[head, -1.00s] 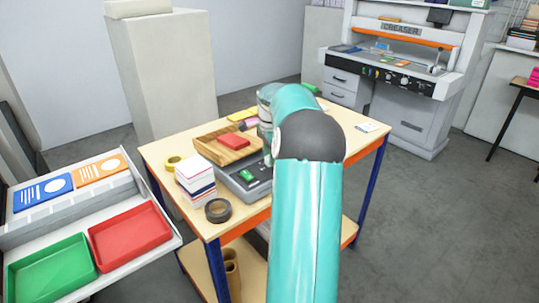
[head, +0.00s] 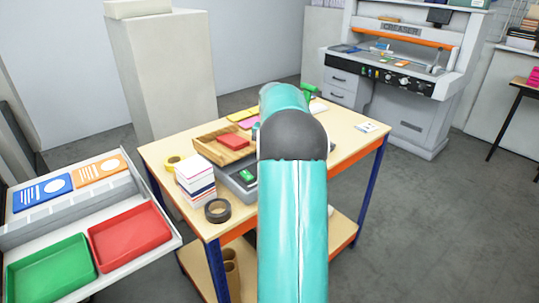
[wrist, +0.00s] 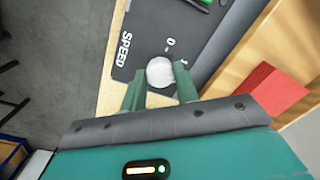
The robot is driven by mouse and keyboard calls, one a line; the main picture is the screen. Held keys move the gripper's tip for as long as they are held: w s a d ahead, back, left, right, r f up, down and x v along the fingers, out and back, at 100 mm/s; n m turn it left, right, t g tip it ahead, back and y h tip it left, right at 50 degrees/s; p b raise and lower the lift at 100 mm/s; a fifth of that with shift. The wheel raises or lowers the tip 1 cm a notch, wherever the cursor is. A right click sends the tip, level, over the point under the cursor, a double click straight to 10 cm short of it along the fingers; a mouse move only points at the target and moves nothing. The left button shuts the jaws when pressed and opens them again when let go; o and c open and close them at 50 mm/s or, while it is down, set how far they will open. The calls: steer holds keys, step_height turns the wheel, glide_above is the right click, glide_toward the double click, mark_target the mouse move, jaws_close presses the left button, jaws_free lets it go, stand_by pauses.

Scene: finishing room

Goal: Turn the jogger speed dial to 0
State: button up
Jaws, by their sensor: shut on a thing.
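The jogger speed dial (wrist: 160,71) is a pale round knob on a dark grey panel (wrist: 160,30) in the wrist view. White marks "0" and "1" stand above it, and the word SPEED is to its left. My gripper (wrist: 159,82) is shut on the dial, with one green finger on each side of it. No pointer line can be made out on the knob, so its setting cannot be told. In the head view the grey jogger (head: 237,180) shows in part on the table; my arm hides the dial and the gripper.
A wooden tray (head: 215,148) with a red block (head: 235,142) sits behind the jogger. The table's (head: 345,150) right side is mostly clear.

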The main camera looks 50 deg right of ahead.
steer(key=n, duration=0.6)
steer(key=shift+n, duration=0.3)
steer(key=n, duration=0.5)
steer(key=shift+n, duration=0.3)
steer(key=o, duration=1)
steer(key=shift+c, duration=0.2)
step_height(320, 180, up, 14)
steer(key=shift+d, duration=0.35)
steer(key=shift+f, duration=0.15)
